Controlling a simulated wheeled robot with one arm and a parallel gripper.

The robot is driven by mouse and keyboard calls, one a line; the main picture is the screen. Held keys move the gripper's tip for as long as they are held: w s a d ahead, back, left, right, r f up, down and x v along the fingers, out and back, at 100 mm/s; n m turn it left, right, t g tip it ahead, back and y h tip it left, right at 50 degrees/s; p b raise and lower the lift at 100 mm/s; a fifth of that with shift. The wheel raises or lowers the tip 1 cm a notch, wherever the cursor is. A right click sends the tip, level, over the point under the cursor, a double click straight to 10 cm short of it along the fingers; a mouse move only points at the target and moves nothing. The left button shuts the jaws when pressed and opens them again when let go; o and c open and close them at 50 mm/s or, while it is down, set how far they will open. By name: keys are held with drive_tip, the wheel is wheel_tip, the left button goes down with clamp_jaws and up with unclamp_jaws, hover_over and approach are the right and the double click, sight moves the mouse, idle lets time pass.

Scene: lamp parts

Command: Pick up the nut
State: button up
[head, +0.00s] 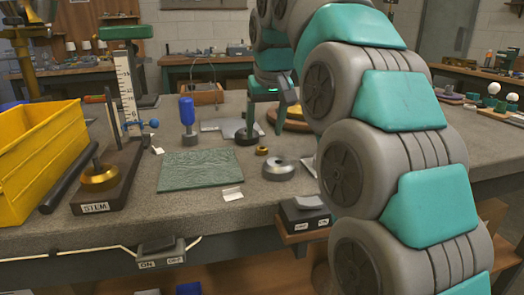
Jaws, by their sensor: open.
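A small brass ring, which looks like the nut (261,151), lies on the grey workbench (225,208) right of the green mat. A larger grey metal ring-shaped part (280,170) lies just in front of it, to the right. My gripper (267,104) hangs over the bench behind the brass ring, reached by my teal and grey arm from the right. Its jaws are open and apart from the ring. A dark round-based part (247,134) stands close by the gripper; I cannot tell whether they touch.
A green textured mat (200,170) lies mid-bench, with a blue-handled tool (187,118) behind it. The STEM fixture (110,185) and a yellow bin (40,150) stand at the left. My arm hides the bench's right part.

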sight(263, 150)
drive_tip(key=shift+x, duration=2.55)
drive_tip(key=shift+c, duration=0.4)
clamp_jaws()
